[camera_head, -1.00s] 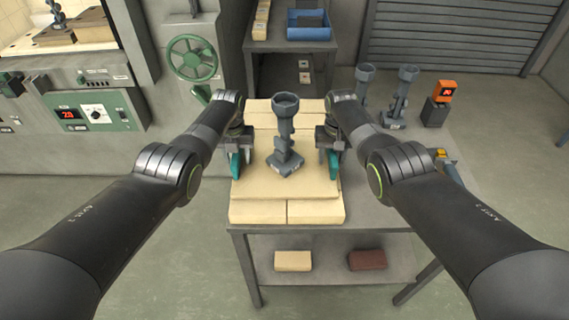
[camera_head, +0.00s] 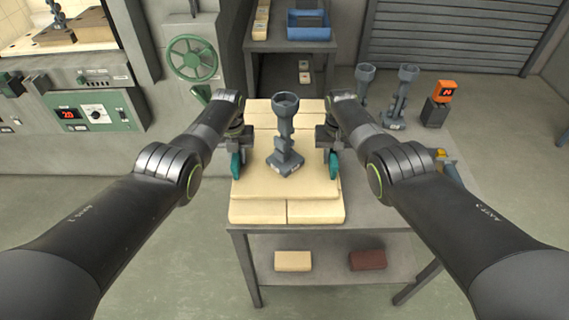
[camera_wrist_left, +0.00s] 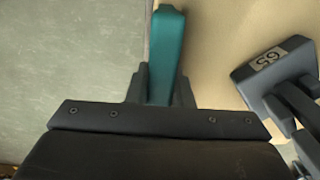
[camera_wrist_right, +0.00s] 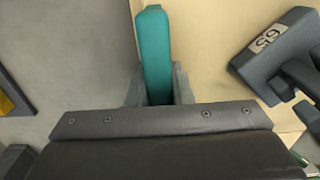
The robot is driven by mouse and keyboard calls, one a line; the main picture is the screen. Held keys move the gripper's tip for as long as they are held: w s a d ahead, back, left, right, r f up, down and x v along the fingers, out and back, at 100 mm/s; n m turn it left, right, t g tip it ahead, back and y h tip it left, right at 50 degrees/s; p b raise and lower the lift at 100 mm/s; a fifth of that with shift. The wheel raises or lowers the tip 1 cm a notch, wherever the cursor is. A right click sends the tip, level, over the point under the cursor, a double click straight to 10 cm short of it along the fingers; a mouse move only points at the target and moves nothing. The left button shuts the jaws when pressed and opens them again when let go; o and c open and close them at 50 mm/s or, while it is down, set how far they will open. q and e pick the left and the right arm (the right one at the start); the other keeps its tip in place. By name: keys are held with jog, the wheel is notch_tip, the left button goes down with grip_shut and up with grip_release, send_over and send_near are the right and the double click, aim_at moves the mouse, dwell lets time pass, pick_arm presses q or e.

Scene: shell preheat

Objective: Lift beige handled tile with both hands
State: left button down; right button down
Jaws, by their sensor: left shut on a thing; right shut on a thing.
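The beige tile (camera_head: 256,187) lies flat on a stack of pale bricks on the table, and a dark grey shell (camera_head: 285,135) stands upright on its middle. My left gripper (camera_head: 236,165) is at the tile's left side, with its teal jaws shut. My right gripper (camera_head: 334,163) is at the right side, shut the same way. In the left wrist view the teal jaw (camera_wrist_left: 166,55) lies along the tile's edge; the right wrist view shows a like teal jaw (camera_wrist_right: 154,55). The tile's handles are hidden by the jaws. No gap shows under the tile.
The grey table (camera_head: 375,212) has two more grey shells (camera_head: 362,88) (camera_head: 404,92) and an orange-topped device (camera_head: 444,92) at right. A blue bin (camera_head: 308,24) stands behind. A green handwheel (camera_head: 192,57) and control panel (camera_head: 97,112) are at left.

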pick_arm(q)
jog(key=shift+w+r, duration=0.1)
jog(key=shift+r, duration=0.15)
pick_arm(e)
jog(key=shift+w+r, duration=0.15)
jog(key=shift+r, duration=0.1)
